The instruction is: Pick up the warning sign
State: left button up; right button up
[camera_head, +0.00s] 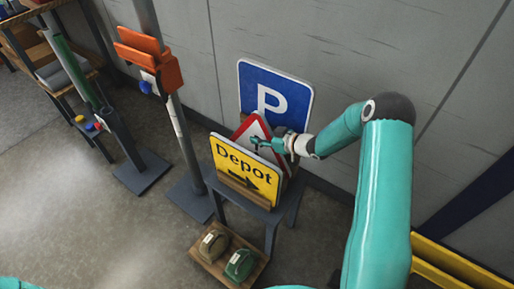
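The warning sign (248,129), a white triangle with a red border, stands on a small dark stand between two other signs. Its lower part is hidden behind the yellow Depot sign (243,168). The blue parking sign (273,94) stands behind it. My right gripper (264,144) reaches in from the right and overlaps the right side of the warning sign. I cannot tell whether its fingers are open, or whether they touch the sign. My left gripper is not in view.
The stand (272,217) is close to the grey wall. A low wooden tray (216,270) with two rounded objects lies in front of it. Grey posts on flat bases (143,173) and a wooden shelf stand left. The floor at the lower left is clear.

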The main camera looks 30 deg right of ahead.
grip_shut()
dwell(0.4)
jog(key=shift+r, duration=0.85)
notch_tip(320, 180, up, 18)
jog(key=p, duration=0.2)
jog(key=shift+r, duration=0.25)
